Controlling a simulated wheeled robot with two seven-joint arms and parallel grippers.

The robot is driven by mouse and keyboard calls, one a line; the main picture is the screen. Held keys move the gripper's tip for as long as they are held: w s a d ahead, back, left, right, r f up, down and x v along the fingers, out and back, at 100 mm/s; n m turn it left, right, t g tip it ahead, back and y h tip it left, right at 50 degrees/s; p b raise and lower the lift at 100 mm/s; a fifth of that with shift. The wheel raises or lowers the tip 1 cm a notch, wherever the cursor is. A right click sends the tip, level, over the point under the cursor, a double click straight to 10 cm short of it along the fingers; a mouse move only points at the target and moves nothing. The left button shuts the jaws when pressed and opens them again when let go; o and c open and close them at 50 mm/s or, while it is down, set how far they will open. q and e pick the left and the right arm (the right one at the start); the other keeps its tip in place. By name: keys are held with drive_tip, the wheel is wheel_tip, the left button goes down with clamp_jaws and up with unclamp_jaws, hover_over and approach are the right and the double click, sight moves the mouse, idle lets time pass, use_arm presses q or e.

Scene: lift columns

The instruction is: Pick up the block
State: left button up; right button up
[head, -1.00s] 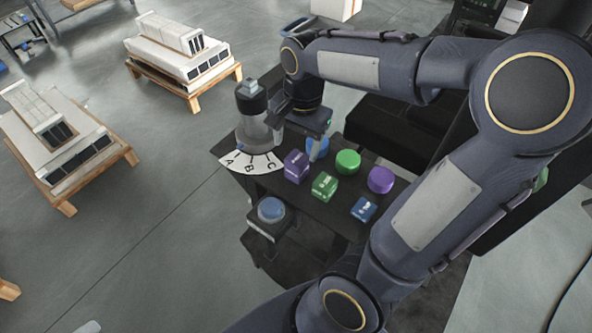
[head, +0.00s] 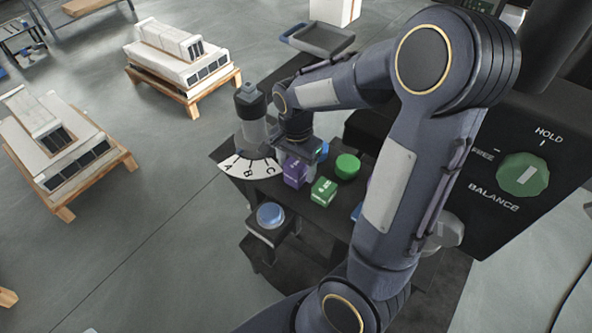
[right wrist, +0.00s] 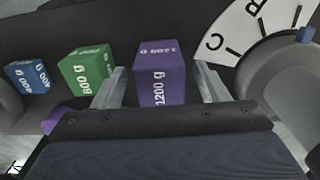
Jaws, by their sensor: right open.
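A purple block (head: 294,171) marked 1200 g stands on the dark bench, next to a green block (head: 324,191) marked 800 g. A blue block (head: 356,212) is mostly hidden behind my right arm. My right gripper (head: 304,156) is open, just behind and over the purple block. In the right wrist view, its two fingers (right wrist: 160,86) are to the left and right of the purple block (right wrist: 161,70), with gaps on both sides. That view also shows the green block (right wrist: 86,72) and the blue block (right wrist: 27,76) to the left. My left gripper is not in view.
A grey cylinder (head: 253,115) and a white dial (head: 250,170) lettered A, B, C stand close left of the purple block. A green round piece (head: 347,166) is behind the blocks. A blue button (head: 270,215) is in front. A panel with a green knob (head: 523,174) is at right.

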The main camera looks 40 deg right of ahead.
drive_tip(key=c, duration=1.5)
clamp_jaws()
drive_tip(key=shift+r, duration=0.1)
